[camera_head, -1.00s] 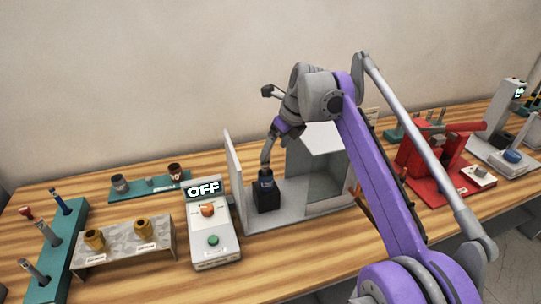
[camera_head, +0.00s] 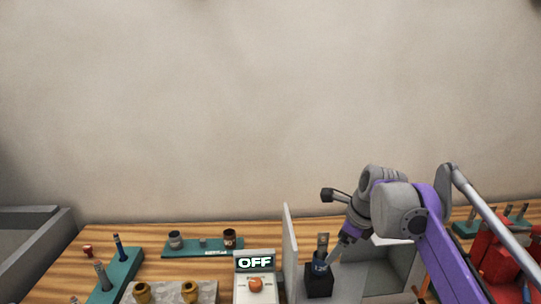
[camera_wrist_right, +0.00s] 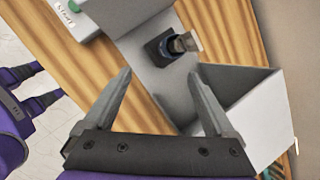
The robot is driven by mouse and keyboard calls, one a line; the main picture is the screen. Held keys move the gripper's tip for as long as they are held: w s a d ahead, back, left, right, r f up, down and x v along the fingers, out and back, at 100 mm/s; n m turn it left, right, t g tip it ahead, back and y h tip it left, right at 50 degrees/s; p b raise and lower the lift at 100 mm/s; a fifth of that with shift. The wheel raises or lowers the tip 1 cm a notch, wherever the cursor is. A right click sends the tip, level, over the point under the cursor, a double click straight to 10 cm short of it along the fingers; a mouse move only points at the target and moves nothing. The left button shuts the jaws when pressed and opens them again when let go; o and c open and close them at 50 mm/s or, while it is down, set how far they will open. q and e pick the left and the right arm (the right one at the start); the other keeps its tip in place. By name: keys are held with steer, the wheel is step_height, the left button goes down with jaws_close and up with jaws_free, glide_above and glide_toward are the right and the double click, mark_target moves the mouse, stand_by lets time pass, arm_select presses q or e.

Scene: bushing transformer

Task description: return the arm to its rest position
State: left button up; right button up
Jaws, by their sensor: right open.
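My right arm (camera_head: 440,235) reaches in from the right in the head view. Its gripper (camera_head: 336,257) points down and left, close beside a dark part with a light tip (camera_head: 322,243) that stands upright on a black block (camera_head: 319,288). In the right wrist view my right gripper (camera_wrist_right: 158,80) is open, with nothing between its fingers. There the block (camera_wrist_right: 157,50) and the part (camera_wrist_right: 183,44) lie beyond the fingertips, apart from them.
Left are the OFF control box (camera_head: 255,285), a teal rack (camera_head: 200,248) and a stand with brass pieces (camera_head: 190,291). Red equipment (camera_head: 495,262) stands right. The wall area above is clear.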

steer(key=s+f+n+h, duration=0.1)
steer(key=s+f+n, duration=1)
steer(key=s+n, duration=0.1)
steer(key=s+a+f+n+t+h, duration=0.1)
steer(key=s+f+n, duration=1)
steer(key=s, duration=0.4)
steer(key=shift+s+n, duration=0.3)
steer(key=shift+n, duration=0.6)
steer(key=shift+a, duration=0.1)
